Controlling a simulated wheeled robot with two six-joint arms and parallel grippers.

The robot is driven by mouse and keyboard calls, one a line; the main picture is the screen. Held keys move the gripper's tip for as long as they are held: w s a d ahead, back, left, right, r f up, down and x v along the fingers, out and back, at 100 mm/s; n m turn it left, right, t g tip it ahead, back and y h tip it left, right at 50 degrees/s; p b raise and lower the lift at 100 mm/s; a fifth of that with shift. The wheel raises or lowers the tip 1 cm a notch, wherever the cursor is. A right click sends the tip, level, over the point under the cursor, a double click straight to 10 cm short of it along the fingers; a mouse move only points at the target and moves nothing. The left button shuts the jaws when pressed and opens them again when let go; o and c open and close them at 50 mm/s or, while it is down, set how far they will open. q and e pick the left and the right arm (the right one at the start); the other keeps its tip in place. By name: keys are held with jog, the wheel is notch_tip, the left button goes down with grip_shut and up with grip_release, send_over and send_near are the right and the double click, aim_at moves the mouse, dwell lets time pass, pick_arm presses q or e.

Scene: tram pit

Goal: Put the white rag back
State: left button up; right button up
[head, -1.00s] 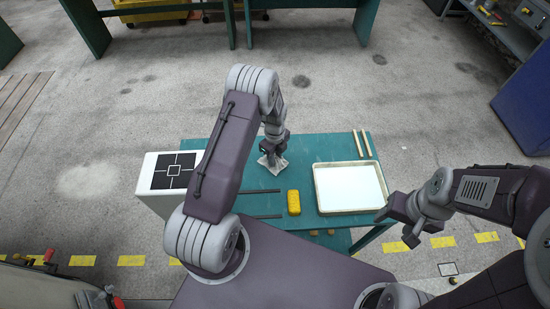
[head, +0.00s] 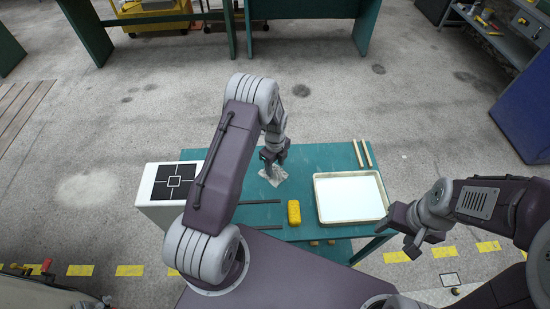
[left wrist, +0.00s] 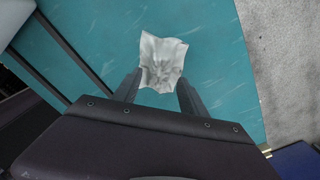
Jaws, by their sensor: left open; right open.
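The white rag (head: 274,176) lies crumpled on the teal table (head: 325,153), left of the middle. In the left wrist view the rag (left wrist: 162,60) shows just beyond and between the fingertips. My left gripper (head: 269,164) is open, right above the rag; its open fingers (left wrist: 158,84) also show in the left wrist view. I cannot tell whether they touch the cloth. My right gripper (head: 398,234) is open and empty, by the right front corner of the table.
A yellow sponge-like block (head: 294,213) and a pale tray (head: 317,200) are on the table. Two dark rods (head: 258,202) lie left of the block. Two wooden sticks (head: 362,154) lie at the back right. A white box (head: 150,202) with a black marker stands at the left.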

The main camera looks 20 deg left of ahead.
aim_at(275, 170)
pick_arm(q)
notch_tip(275, 170, up, 9)
jog(key=b, duration=0.1)
jog(key=shift+r, duration=0.2)
jog(key=s+d+r+n, duration=0.2)
jog(key=s+r+n, duration=0.2)
jog(key=s+n, duration=0.5)
jog(key=s+d+r+n+t, duration=0.1)
jog(key=s+r+n, duration=0.3)
jog(key=s+n, duration=0.5)
jog(key=d+n, duration=0.1)
jog(key=n, duration=0.3)
jog(key=shift+d, duration=0.15)
notch_tip(275, 170, down, 5)
jog(key=b, duration=0.4)
jog(key=shift+r+b, duration=0.2)
jog(key=shift+b, duration=0.2)
